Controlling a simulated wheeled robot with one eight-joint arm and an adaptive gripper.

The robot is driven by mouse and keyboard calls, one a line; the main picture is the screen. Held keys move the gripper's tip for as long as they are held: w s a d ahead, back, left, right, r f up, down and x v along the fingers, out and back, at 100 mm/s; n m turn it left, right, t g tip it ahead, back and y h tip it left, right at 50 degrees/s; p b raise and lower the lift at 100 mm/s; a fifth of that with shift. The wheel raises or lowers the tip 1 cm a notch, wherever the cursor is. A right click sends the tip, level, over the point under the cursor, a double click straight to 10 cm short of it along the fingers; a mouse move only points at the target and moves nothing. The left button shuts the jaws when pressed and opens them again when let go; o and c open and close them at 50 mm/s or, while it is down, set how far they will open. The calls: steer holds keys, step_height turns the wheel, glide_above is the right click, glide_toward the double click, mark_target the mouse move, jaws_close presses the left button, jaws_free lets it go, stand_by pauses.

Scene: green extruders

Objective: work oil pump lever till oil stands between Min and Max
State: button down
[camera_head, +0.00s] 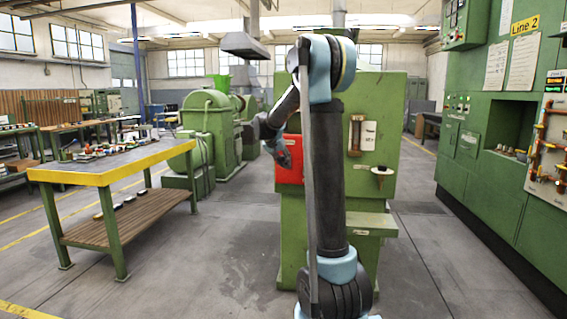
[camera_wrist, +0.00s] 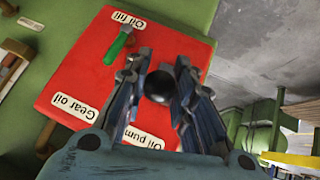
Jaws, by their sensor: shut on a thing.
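My gripper (camera_wrist: 160,72) is shut on the black ball knob (camera_wrist: 158,87) of the oil pump lever in the wrist view. The lever's rod is hidden behind the knob and fingers. Behind it is a red panel (camera_wrist: 85,62) with labels reading "Oil fill", "Gear oil" and a partly covered "Oil pum". In the head view my gripper (camera_head: 281,152) is in front of the red panel (camera_head: 291,172) on the green machine (camera_head: 385,95). A brass-coloured sight gauge (camera_head: 355,134) stands right of the panel; its oil level and marks are too small to read.
A green-handled valve (camera_wrist: 119,46) by "Oil fill" is close to my fingers.

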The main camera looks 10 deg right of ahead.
steer(key=c, duration=1.5)
jaws_free()
steer(key=shift+w+a, duration=0.1)
steer(key=shift+w, duration=0.1)
steer(key=shift+o, duration=1)
steer(key=shift+s, duration=0.15)
steer(key=v, duration=1.1)
steer(key=shift+s+a+r, duration=0.15)
steer(key=shift+a+r, duration=0.05)
steer(key=shift+r, duration=0.05)
steer(key=shift+c, duration=0.3)
